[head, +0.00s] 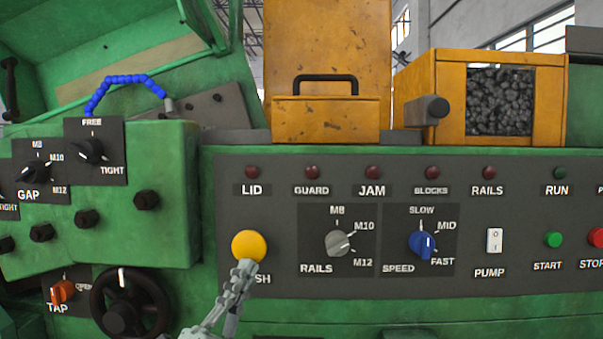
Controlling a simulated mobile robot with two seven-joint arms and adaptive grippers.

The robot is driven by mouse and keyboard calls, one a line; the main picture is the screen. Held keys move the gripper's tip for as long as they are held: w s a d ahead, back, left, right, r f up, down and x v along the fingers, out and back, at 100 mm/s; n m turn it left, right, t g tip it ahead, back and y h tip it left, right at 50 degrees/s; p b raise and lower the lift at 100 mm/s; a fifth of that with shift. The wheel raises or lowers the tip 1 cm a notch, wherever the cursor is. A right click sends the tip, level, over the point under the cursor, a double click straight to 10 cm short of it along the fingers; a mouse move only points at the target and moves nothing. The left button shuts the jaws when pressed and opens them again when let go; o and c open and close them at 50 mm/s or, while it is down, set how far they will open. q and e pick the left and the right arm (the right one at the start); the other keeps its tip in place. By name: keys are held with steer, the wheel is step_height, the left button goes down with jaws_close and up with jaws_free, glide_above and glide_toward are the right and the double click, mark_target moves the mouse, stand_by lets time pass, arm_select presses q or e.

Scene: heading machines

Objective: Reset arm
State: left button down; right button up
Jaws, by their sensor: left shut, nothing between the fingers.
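My left gripper (244,272) is in the head view, reaching up from the bottom. It is shut and empty, with its fingertips at the lower edge of a yellow push button (249,246). I cannot tell whether the tips touch the button. The gripper partly covers the label below the button; only "SH" shows. The button sits on the dark control panel (280,225) of a green machine. My right gripper is not in view.
Right of the button are a grey RAILS knob (338,243), a blue SPEED knob (422,245), a white PUMP switch (494,240), a green START button (553,239) and a red STOP button (597,237). A black handwheel (121,317) and orange TAP knob (63,291) are left.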

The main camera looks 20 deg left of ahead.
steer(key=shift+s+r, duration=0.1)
